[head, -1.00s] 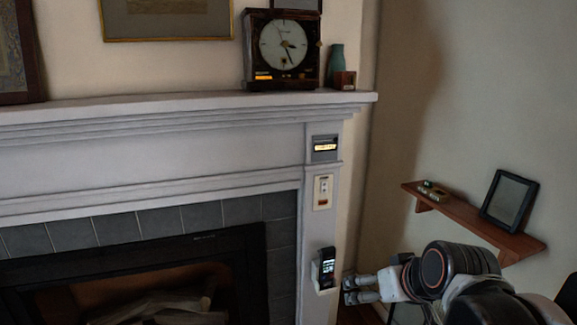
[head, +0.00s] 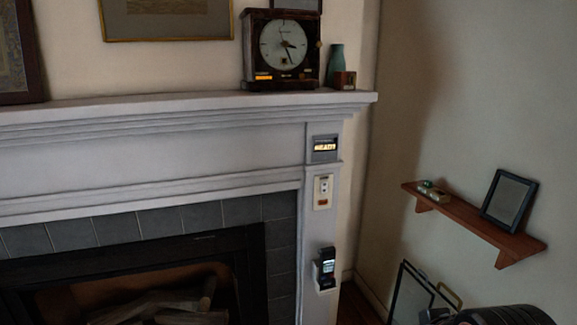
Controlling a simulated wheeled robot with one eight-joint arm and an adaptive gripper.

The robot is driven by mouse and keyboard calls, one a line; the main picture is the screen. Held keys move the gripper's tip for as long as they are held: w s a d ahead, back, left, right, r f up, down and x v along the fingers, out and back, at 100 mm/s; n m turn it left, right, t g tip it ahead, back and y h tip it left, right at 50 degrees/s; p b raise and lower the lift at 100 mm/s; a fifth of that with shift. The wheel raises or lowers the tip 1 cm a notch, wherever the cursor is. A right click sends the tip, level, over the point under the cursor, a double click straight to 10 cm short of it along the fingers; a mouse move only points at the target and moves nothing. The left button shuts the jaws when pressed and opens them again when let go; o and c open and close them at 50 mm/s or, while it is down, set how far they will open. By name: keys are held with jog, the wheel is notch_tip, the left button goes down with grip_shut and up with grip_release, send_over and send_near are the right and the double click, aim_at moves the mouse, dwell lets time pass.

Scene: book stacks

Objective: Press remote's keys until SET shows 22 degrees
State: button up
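The dark remote (head: 327,266) sits upright in a pale holder low on the white fireplace pilaster. Its small screen is lit, but the digits and keys are too small to read. A small display (head: 324,148) higher on the same pilaster is lit with yellow letters that seem to read READY. Only a dark part of my arm shows at the bottom right edge. My gripper's fingers are out of the picture, and nothing of mine touches the remote.
A switch plate (head: 323,191) is between display and remote. The mantel (head: 180,105) carries a clock (head: 283,48) and a teal vase (head: 336,66). A wooden shelf (head: 470,222) with a black frame (head: 509,199) juts from the right wall. Dark-framed items (head: 412,290) stand below it.

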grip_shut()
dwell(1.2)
